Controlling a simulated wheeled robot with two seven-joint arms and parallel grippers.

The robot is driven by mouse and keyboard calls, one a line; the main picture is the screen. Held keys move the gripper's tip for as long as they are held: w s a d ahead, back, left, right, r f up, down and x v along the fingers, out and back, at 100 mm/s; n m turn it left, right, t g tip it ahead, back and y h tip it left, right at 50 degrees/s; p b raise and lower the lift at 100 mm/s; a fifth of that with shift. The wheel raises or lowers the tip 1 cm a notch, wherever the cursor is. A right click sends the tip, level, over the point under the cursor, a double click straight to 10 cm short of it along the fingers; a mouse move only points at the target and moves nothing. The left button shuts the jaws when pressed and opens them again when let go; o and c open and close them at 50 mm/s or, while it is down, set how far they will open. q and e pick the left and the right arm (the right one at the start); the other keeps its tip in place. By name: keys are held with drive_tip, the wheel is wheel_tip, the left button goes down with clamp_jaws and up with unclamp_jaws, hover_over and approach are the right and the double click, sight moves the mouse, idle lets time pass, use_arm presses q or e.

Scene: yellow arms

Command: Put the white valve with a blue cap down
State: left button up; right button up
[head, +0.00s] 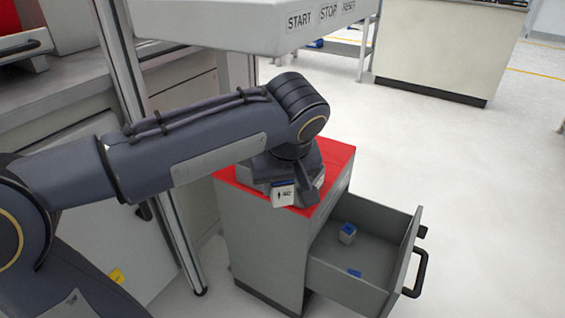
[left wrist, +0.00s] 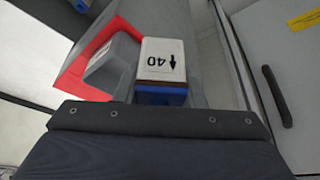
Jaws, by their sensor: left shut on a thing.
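The white valve with a blue cap (head: 284,194) shows in the head view as a small white box marked "40" with a blue edge. It also shows in the left wrist view (left wrist: 162,60), with its blue part toward the camera. My left gripper (head: 297,188) is shut on it, pointing down over the red top (head: 337,157) of a grey drawer cabinet, near the top's front edge. Whether the valve touches the red top cannot be told. The fingertips are partly hidden by the wrist and the valve. My right gripper is not in view.
The cabinet's drawer (head: 372,238) is open to the right. A small blue-capped box (head: 347,233) and a flat blue piece (head: 354,273) lie inside. A metal post (head: 160,170) stands left of the cabinet. A panel (head: 250,22) marked START, STOP, RESET hangs above the arm.

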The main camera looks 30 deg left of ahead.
use_arm(q)
drive_tip(key=w+a, duration=0.3)
drive_tip(key=w, duration=0.1)
drive_tip(key=w+a+f, duration=0.1)
drive_tip(key=w+a, duration=0.7)
drive_tip(key=w, duration=0.1)
drive_tip(key=shift+w+a+f, duration=0.1)
drive_tip(key=shift+a+f, duration=0.1)
drive_tip(key=shift+f, duration=0.15)
drive_tip(key=shift+r, duration=0.1)
